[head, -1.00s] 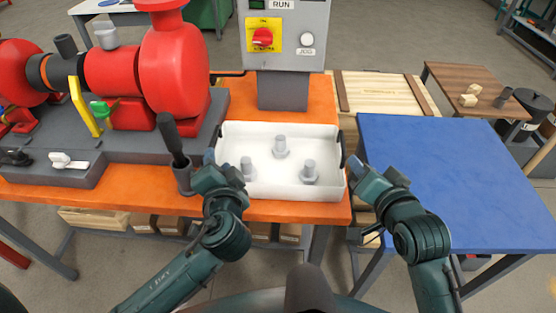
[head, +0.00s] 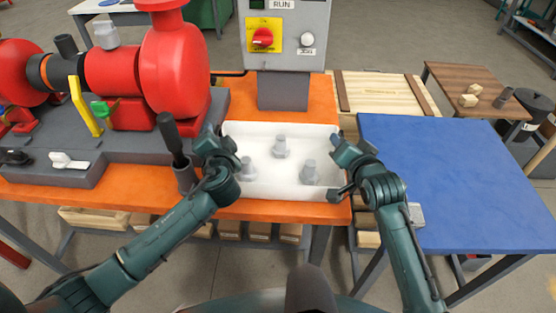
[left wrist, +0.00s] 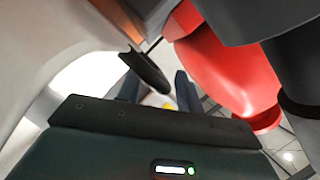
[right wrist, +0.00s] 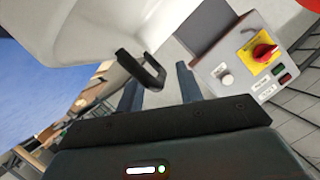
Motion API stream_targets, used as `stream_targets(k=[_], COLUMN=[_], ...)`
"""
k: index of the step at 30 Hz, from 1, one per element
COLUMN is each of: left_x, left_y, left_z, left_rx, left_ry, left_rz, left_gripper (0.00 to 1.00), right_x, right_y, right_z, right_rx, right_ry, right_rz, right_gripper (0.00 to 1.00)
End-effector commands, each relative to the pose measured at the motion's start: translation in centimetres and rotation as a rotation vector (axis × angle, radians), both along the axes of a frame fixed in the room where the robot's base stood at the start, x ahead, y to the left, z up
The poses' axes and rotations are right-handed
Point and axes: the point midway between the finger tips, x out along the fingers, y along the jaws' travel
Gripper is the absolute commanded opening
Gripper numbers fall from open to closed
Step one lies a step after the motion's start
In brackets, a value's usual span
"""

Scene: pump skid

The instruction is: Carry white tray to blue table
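The white tray (head: 235,194) rests on the orange bench (head: 130,198), left of the blue table (head: 450,170). Several grey bolt-like parts stand in it. My left gripper (head: 212,143) is at the tray's left end; in the left wrist view its fingers (left wrist: 158,88) are apart around or just behind the dark tray handle (left wrist: 145,70). My right gripper (head: 345,145) is at the right end; in the right wrist view its fingers (right wrist: 158,88) are apart near the other handle (right wrist: 140,68). I cannot tell whether either touches. The right arm hides part of the tray's right end.
A grey control box (head: 285,40) stands behind the tray. A red pump (head: 175,65) on a grey base and an upright dark lever (head: 172,140) are close on the left. The blue tabletop is clear. A pale wooden crate (head: 385,93) lies behind.

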Motion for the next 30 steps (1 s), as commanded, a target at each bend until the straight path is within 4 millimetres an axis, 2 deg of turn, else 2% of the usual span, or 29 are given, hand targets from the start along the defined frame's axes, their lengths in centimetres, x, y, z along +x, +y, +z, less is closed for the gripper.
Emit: stream_targets(k=[5,14,27,30], left_x=[0.97,1.06,1.04,1.04], left_y=[0.37,0.40,0.37,0.37], left_z=[-0.20,-0.24,-0.25,-0.25], left_rx=[0.001,0.000,0.000,0.000], left_ry=[0.000,0.000,0.001,0.001], left_rz=[0.000,0.000,-0.001,-0.001], left_gripper=[0.36,0.36,0.01,0.00], right_x=[0.97,1.04,1.02,1.02], right_y=[0.27,0.30,0.29,0.29], right_z=[-0.28,-0.36,-0.36,-0.36], right_rx=[0.000,0.000,0.000,0.000], right_ry=[-0.001,-0.001,0.000,-0.001], right_rz=[0.000,0.001,0.000,0.001], right_gripper=[0.36,0.36,0.01,0.00])
